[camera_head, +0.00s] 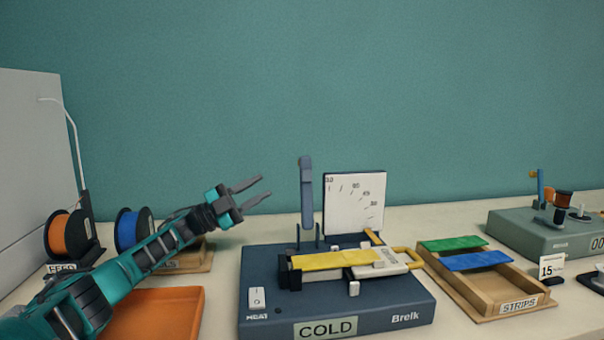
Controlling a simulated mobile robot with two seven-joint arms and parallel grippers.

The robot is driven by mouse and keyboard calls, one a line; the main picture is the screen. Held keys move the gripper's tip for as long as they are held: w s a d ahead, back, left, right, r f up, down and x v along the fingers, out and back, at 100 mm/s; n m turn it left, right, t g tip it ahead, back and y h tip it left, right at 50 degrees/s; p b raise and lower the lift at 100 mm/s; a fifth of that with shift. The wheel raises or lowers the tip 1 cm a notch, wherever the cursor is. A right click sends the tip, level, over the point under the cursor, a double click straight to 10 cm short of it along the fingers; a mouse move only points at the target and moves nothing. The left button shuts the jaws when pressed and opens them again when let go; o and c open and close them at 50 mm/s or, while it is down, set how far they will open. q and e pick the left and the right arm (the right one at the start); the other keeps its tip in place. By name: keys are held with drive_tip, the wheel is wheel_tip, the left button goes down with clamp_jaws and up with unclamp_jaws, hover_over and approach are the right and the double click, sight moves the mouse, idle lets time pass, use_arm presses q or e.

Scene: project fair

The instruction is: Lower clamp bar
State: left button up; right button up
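The clamp bar (306,192) is a blue-grey bar standing upright at the back left of a dark blue machine (262,256) marked COLD and Brelk. A yellow strip (335,260) lies flat across the machine's bed, in front of a white dial (354,203). My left gripper (264,188) is open and empty, to the left of the clamp bar and apart from it, with its fingers pointing toward it. My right gripper is not in view.
A wooden tray labelled STRIPS (520,305) holds green and blue strips at the right. An orange tray (185,308) lies under my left arm. Orange (62,236) and blue (127,230) spools stand at the left. A grey-green machine (515,232) stands at the back right.

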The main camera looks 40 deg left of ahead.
sight(303, 163)
use_arm(q)
drive_tip(key=p+x, duration=0.1)
drive_tip(key=x, duration=1.1)
drive_tip(key=shift+w+d+r, duration=0.2)
drive_tip(key=shift+w, duration=0.05)
drive_tip(key=shift+c, duration=0.3)
clamp_jaws()
